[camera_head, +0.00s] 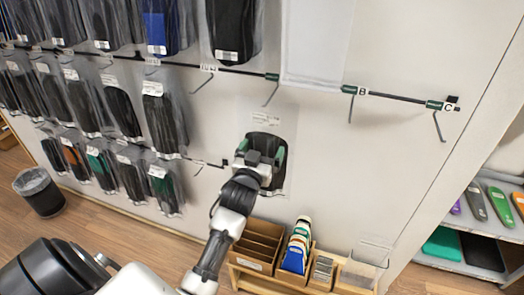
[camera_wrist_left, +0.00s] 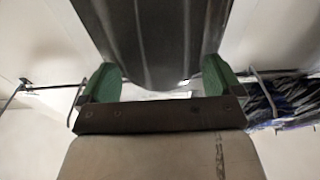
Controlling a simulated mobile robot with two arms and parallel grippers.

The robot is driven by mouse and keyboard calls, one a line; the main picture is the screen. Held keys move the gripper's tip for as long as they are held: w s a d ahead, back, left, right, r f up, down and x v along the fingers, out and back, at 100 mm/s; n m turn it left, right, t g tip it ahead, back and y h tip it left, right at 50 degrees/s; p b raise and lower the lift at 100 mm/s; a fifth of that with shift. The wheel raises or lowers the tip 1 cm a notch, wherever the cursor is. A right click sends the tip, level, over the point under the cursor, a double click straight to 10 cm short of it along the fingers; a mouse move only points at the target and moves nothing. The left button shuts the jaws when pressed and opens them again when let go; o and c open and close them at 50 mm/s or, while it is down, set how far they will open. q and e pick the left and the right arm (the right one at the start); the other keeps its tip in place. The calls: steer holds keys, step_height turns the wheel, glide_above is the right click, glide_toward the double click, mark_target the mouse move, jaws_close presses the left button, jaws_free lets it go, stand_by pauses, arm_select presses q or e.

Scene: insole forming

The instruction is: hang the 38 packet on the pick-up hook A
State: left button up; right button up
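My left gripper (camera_head: 262,160) is in front of the wall, its green fingers at the two sides of a dark insole packet (camera_head: 266,139). The packet is upright, with a white label (camera_head: 266,118) near its top; I cannot read its number. In the left wrist view the dark packet (camera_wrist_left: 158,35) fills the space between the green fingers, which appear shut on its sides. A hook with a green clip (camera_head: 272,77) is just above the packet; its letter is not readable. Whether the packet touches this hook cannot be told. My right gripper is not in view.
Hooks marked B (camera_head: 350,90) and C (camera_head: 440,105) are empty to the right. Rows of hanging packets (camera_head: 165,122) fill the wall at left. Wooden boxes (camera_head: 258,245) stand below, a bin (camera_head: 40,193) at left, a shelf (camera_head: 490,218) at right.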

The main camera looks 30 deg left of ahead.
arm_select(q)
steer(key=shift+o, duration=0.2)
steer(key=shift+s+d+f, duration=0.1)
steer(key=shift+s+f, duration=0.05)
steer(key=shift+s, duration=0.1)
steer(key=r+b+v, duration=0.1)
steer(key=v, duration=0.9)
steer(key=shift+s+f+b, duration=0.15)
steer(key=shift+f+b, duration=0.15)
steer(key=shift+f, duration=0.1)
